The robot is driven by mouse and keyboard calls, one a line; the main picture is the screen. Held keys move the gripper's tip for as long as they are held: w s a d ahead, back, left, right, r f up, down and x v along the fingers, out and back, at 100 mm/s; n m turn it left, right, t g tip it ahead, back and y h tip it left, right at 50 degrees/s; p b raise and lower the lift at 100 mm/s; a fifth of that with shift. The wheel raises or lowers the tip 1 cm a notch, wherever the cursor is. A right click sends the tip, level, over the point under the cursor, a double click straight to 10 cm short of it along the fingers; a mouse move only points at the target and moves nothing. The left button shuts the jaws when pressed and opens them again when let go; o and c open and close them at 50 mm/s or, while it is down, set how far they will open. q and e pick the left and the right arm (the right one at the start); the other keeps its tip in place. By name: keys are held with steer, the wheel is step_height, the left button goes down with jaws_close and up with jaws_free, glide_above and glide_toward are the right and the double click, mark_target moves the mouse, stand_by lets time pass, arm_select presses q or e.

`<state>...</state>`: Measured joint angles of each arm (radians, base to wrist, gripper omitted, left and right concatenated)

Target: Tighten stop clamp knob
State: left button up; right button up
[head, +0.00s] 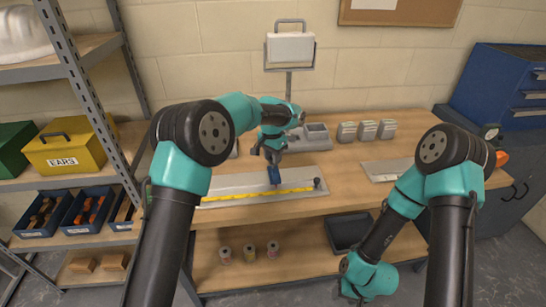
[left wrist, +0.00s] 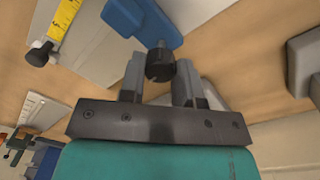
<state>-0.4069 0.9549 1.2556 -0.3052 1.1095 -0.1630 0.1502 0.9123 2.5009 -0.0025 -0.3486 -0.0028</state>
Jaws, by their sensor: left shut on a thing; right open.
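The blue stop clamp (head: 273,175) sits on a pale grey board beside a yellow measuring tape (head: 262,194), near the board's right part. My left gripper (head: 270,152) is above the clamp, pointing down. In the left wrist view, its two fingers (left wrist: 160,80) are shut on a black knob (left wrist: 160,62) at the edge of the blue stop clamp (left wrist: 143,20). The fingers hide part of the knob's sides. My right arm is folded low at the front right, and its fingers do not show.
Another black knob (head: 317,184) stands at the board's right end. Several grey blocks (head: 367,131) stand behind on the wooden bench (head: 335,168). A second pale plate (head: 385,169) lies to the right. A black tub (head: 346,232) and several small jars (head: 249,253) are on the lower shelf.

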arm_select(q)
steer(key=shift+m, duration=0.5)
steer(key=o, duration=0.9)
steer(key=shift+r, duration=0.1)
steer(key=r, duration=1.7)
steer(key=shift+w+a+r, duration=0.1)
steer(key=shift+w+a, duration=0.15)
steer(key=shift+w, duration=0.05)
